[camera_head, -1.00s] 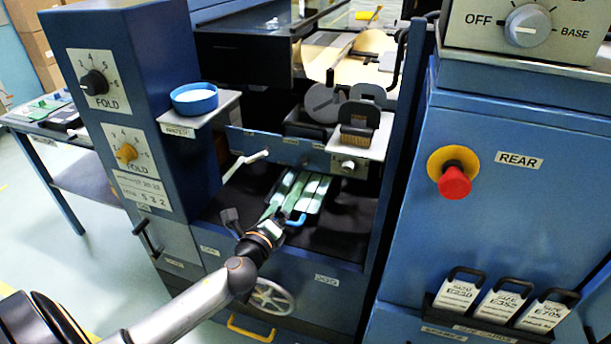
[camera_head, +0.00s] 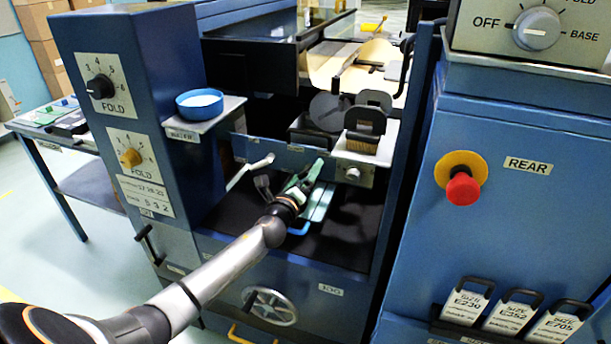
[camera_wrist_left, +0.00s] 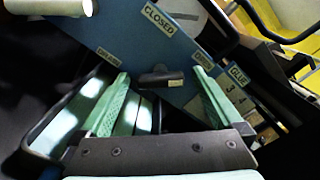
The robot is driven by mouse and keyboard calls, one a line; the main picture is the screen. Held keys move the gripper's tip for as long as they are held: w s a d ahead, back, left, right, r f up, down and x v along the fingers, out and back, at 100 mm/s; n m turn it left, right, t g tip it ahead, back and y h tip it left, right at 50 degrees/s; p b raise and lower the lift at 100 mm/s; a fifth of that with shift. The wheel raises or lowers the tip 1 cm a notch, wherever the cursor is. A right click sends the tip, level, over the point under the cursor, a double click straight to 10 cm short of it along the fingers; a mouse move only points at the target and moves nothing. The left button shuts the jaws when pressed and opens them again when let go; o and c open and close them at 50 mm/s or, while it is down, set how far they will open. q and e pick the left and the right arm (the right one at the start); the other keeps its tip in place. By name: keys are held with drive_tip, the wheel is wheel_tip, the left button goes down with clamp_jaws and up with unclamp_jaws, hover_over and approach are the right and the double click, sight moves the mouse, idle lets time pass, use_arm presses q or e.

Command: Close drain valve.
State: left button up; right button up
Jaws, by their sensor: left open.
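In the left wrist view a short dark handle (camera_wrist_left: 160,78) stands out from a blue panel (camera_wrist_left: 185,45), below a CLOSED label (camera_wrist_left: 160,20). I take it for the drain valve; smaller labels beside it are hard to read. In the head view the panel (camera_head: 275,150) runs under the rollers, and my gripper and distance leave the handle unclear. My left gripper (camera_head: 308,172) is open and empty, its green fingers pointing at the panel. In the wrist view the handle shows between the fingertips; I cannot tell whether they touch it.
A tray (camera_head: 322,205) with pale strips lies below my left gripper. A white lever (camera_head: 250,170) sticks out left of it. A knob (camera_head: 353,174) is on the panel's right. A blue bowl (camera_head: 199,102) stands on a side shelf. Machine columns bound the opening on both sides.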

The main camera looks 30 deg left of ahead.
use_arm(q)
drive_tip(key=shift+w, duration=0.25)
drive_tip(key=shift+c, duration=0.4)
drive_tip(key=c, duration=1.3)
